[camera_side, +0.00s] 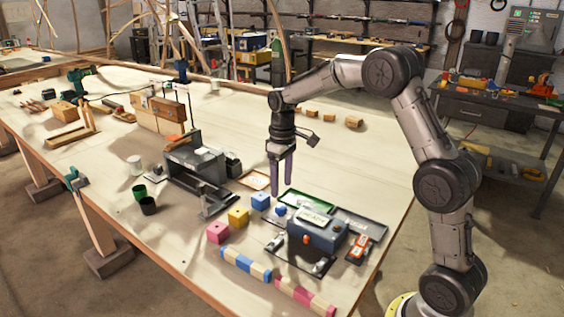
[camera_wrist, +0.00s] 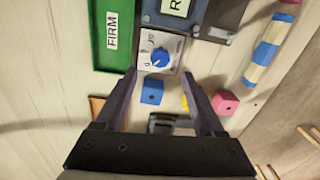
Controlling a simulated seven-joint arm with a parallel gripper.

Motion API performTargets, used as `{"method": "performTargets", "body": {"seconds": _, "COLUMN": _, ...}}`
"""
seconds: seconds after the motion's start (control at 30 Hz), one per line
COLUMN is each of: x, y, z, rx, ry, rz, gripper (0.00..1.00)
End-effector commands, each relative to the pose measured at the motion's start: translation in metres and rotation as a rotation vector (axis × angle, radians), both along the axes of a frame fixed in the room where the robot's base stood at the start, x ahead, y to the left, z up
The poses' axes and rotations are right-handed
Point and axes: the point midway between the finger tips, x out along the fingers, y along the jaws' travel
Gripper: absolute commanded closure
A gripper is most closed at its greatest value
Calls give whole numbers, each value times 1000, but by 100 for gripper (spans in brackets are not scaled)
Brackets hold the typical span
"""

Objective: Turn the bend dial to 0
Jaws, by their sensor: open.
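The bend dial (camera_wrist: 160,57) is a round blue knob on a white marked plate beside the green tray. A light pointer mark seems to show on it, but I cannot read which number it points at. It also shows small in the side view (camera_side: 281,211). My gripper (camera_side: 281,187) is open and empty and points down above the table near the dial. In the wrist view my gripper's fingertips (camera_wrist: 160,77) lie to either side, a little below the dial in the picture; they do not visibly touch it.
A green tray (camera_wrist: 108,60) labelled FIRM lies beside the dial. Blue (camera_side: 261,201), yellow (camera_side: 238,217) and pink (camera_side: 217,232) cubes stand nearby. A blue-grey box (camera_side: 317,231) and striped laths (camera_side: 245,264) are in front. A grey machine (camera_side: 194,160) stands left.

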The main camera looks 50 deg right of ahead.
Motion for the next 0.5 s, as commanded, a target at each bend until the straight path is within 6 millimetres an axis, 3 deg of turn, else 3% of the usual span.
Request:
{"method": "performTargets", "body": {"seconds": 0.2, "x": 0, "y": -2, "z": 44, "rx": -1, "ry": -2, "rz": 0, "gripper": 29}}
{"method": "performTargets", "body": {"seconds": 0.5, "x": 0, "y": -3, "z": 70, "rx": 0, "ry": 0, "rz": -1, "gripper": 29}}
